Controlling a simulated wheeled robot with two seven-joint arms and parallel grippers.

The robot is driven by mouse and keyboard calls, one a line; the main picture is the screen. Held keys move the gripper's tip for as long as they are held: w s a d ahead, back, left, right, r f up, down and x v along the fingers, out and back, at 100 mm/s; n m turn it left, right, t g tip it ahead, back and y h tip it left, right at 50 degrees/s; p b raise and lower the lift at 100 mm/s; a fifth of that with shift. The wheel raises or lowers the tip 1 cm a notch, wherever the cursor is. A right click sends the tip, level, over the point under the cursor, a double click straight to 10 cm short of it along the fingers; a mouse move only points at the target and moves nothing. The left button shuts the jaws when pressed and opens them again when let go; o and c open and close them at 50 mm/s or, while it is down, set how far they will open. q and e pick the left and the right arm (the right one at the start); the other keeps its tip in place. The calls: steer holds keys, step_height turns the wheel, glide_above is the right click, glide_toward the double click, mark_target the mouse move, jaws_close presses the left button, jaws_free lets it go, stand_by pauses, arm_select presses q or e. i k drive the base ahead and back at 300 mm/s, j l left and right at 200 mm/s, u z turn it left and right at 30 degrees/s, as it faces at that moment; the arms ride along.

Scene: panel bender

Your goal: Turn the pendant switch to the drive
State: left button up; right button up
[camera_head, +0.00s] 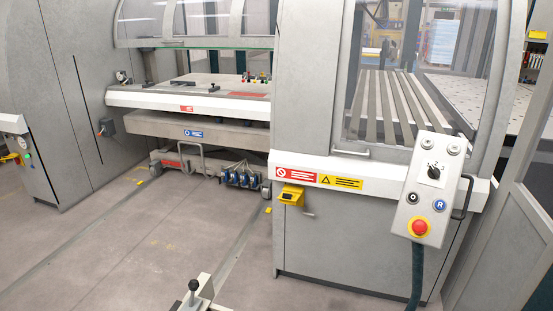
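The grey pendant (414,180) is at the right, in front of the machine's corner. Its black rotary switch (433,171) sits on a white plate in the upper half; the marks around it are too small to read, so its setting cannot be told. Below it are a black button (412,197), a blue button (438,205) marked R, and a red stop knob (419,227) on yellow. Two small round fittings are at the top. A dark handle (464,198) is on its right side and a dark cable hangs from its bottom. Neither gripper is in view.
The machine cabinet (330,235) stands behind the pendant, with warning labels and a yellow box (291,194). A lever with a black knob (193,285) rises at the bottom edge. A grey post and panel stand close at the right. The floor (120,255) at left is largely clear.

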mark_target(433, 172)
steer(key=z, duration=1.2)
